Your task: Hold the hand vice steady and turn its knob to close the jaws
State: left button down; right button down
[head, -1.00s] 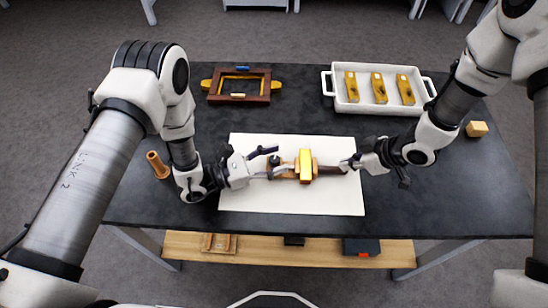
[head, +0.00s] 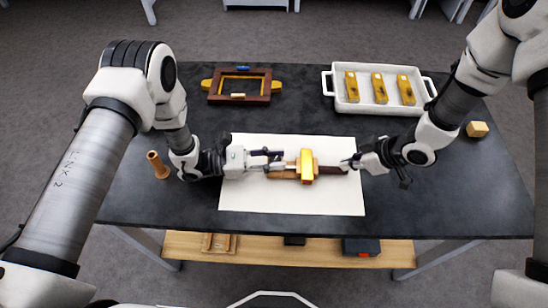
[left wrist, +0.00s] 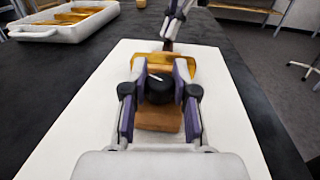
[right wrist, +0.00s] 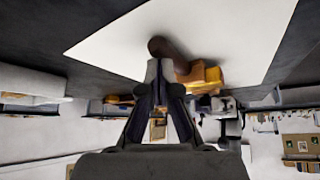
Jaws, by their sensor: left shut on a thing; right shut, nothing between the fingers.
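The hand vice lies on a white sheet (head: 240,201), with a gold-coloured jaw part (head: 307,166), a wooden body (head: 284,174) and a brown handle (head: 331,171) to the right. Its black knob (left wrist: 160,88), with a white mark on top, shows in the left wrist view. My left gripper (head: 277,160) is shut on the knob, one finger on each side. My right gripper (head: 350,163) is shut and empty at the handle's end. In the right wrist view its fingertips (right wrist: 159,66) overlap the handle (right wrist: 163,47); I cannot tell whether they touch. The jaw gap is too small to see.
A white tray (head: 345,105) with several gold-coloured pieces stands at the back right. A brown frame (head: 266,86) lies at the back left. A wooden peg-like piece (head: 157,165) stands left of the sheet; a yellow block (head: 477,129) lies at far right. The table's front is clear.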

pick_arm(q)
jog(key=shift+m+g, duration=1.3)
jog(key=shift+g, duration=0.7)
pick_arm(e)
jog(key=shift+f, duration=0.1)
pick_arm(q)
jog(key=shift+f+g, duration=0.1)
jog(key=shift+g, duration=0.3)
jog(key=c, duration=0.9)
grip_release()
jog(key=shift+o, duration=0.2)
jog(key=shift+a, duration=0.1)
jog(key=a, duration=0.4)
jog(key=w+a, duration=0.1)
jog(key=a, duration=0.7)
jog(key=shift+w, duration=0.25)
pick_arm(e)
jog(key=shift+s, duration=0.1)
pick_arm(q)
jog(key=shift+d, duration=0.1)
